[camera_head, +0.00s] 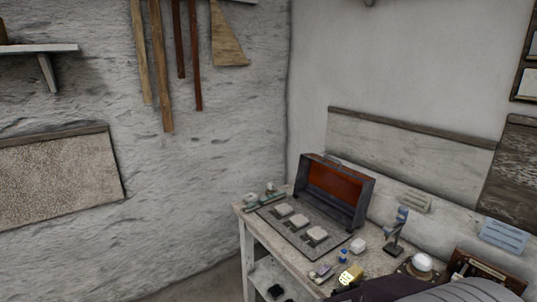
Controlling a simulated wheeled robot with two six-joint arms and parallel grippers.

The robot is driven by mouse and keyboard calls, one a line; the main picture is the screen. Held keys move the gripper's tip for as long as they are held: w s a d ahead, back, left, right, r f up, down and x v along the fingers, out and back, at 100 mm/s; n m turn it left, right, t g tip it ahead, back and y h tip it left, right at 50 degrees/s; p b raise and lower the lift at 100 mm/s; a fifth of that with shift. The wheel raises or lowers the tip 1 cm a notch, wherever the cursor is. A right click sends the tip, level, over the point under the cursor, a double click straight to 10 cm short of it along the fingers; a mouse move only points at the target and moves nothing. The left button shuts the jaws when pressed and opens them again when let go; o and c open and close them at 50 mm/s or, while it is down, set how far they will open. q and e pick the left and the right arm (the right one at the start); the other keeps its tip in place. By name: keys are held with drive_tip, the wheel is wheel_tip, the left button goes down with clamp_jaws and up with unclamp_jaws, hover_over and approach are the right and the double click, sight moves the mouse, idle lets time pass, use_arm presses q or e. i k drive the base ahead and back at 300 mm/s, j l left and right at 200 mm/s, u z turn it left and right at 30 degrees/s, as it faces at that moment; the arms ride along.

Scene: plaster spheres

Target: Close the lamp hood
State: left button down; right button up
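The lamp hood (333,190) looks to be the dark box-shaped cover with an orange-red inside, standing on the workbench. It is tilted up and open, with its inside facing the front left and a small handle on its top edge. In front of it lies a flat dark base plate (272,226) with several pale blocks (300,220) on it. Neither of my grippers can be made out. A grey rounded shape at the bottom right may be part of my arm.
The workbench (257,237) stands in the room's corner. Greenish items (264,200) lie left of the hood.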

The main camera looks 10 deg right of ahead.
sight(345, 188)
drive_tip(key=i+j, duration=0.1)
drive_tip(key=i, duration=0.3)
drive_tip(key=i+j+z, duration=0.1)
drive_tip(key=i, duration=0.3)
drive_tip(key=i+j, duration=0.2)
drive_tip(key=i, duration=0.2)
drive_tip(key=i+z, duration=0.2)
drive_tip(key=z, duration=0.3)
drive_tip(key=i+j+z, duration=0.1)
drive_tip(key=z, duration=0.35)
drive_tip(key=i+j+z, duration=0.2)
drive_tip(key=z, duration=0.3)
drive_tip(key=i+j+z, duration=0.25)
drive_tip(key=z, duration=0.2)
drive_tip(key=i+j+z, duration=0.1)
drive_tip(key=j+z, duration=0.2)
drive_tip(key=z, duration=0.2)
